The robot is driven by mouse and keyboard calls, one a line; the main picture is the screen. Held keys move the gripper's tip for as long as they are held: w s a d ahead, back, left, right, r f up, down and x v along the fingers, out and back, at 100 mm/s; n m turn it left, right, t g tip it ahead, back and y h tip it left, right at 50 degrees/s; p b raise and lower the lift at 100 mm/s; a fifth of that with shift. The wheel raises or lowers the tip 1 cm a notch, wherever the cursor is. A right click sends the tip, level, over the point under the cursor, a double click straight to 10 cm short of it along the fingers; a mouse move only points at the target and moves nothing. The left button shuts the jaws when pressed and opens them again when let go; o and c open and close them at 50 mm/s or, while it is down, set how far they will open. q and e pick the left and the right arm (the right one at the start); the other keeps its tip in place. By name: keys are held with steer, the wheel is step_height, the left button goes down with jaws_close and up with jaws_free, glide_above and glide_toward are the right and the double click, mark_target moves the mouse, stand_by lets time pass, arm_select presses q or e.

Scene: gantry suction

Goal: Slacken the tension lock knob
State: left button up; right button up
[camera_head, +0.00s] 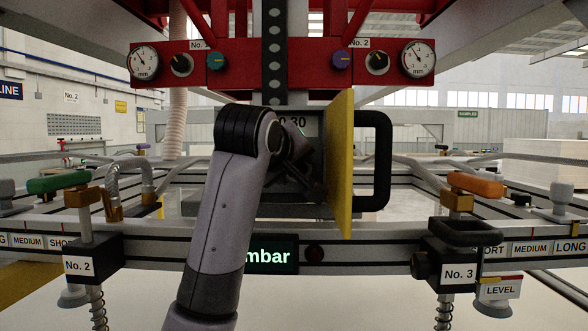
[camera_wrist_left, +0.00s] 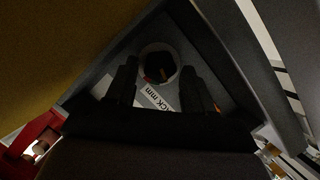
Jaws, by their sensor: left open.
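My left gripper (camera_head: 303,172) reaches into a dark box behind an open yellow door (camera_head: 341,165). In the left wrist view the gripper (camera_wrist_left: 160,82) is open, with one dark finger on each side of a round part (camera_wrist_left: 158,65). This part has a pale rim, a dark middle and a small reddish mark. It looks like a knob, but I see no name on it and cannot tell whether it is the tension lock knob. I cannot tell whether the fingers touch it. My arm hides much of the box in the head view. My right gripper is not in view.
A label (camera_wrist_left: 155,98) ending in "CK mm" lies by the round part. Above is a red panel (camera_head: 240,80) with gauges and small knobs. Clamps stand left and right, with a green handle (camera_head: 58,182) and an orange handle (camera_head: 475,184).

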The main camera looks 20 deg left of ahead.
arm_select(q)
steer(key=b+v, duration=0.1)
steer(key=v, duration=0.5)
steer(key=w+m+p, duration=0.1)
steer(key=w, duration=0.1)
steer(key=w+f+m+y+p, duration=0.1)
steer(key=w, duration=0.1)
steer(key=w+f+m+g+p, duration=0.1)
steer(key=w, duration=0.2)
steer(key=shift+y+p, duration=0.35)
steer(key=shift+y, duration=0.05)
stand_by(0.3)
steer(key=c, duration=0.8)
